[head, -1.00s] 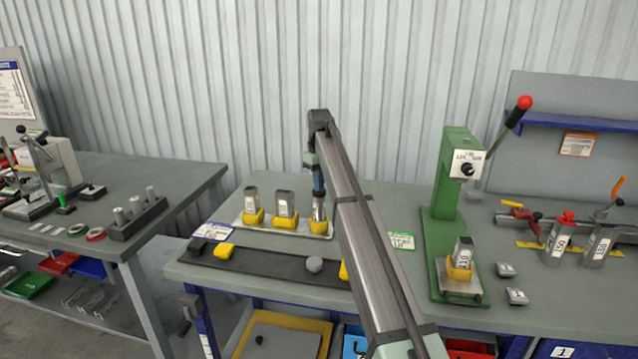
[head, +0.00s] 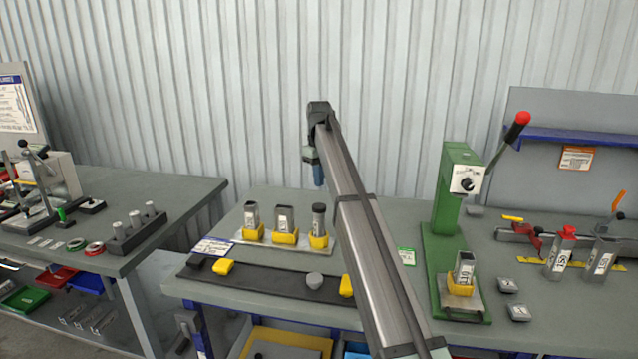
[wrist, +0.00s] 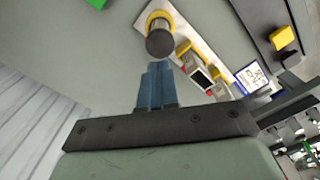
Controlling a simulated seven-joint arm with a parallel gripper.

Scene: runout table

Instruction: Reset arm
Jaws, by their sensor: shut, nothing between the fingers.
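My gripper (head: 318,176) hangs from the end of my raised arm, above the back of the middle table. In the wrist view its blue fingers (wrist: 157,80) are together with nothing between them. Below it, a metal piece with a dark round top (head: 319,222) stands in a yellow holder on a pale plate (head: 238,240). It also shows in the wrist view (wrist: 159,44), just beyond the fingertips and apart from them. Two more metal pieces (head: 284,220) (head: 251,216) stand in yellow holders to its left.
A green press (head: 447,200) with a red-knobbed lever stands to the right, with a metal piece (head: 465,267) at its base. A dark strip (head: 262,284) with yellow pieces lies at the front. A second table (head: 150,190) is at left.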

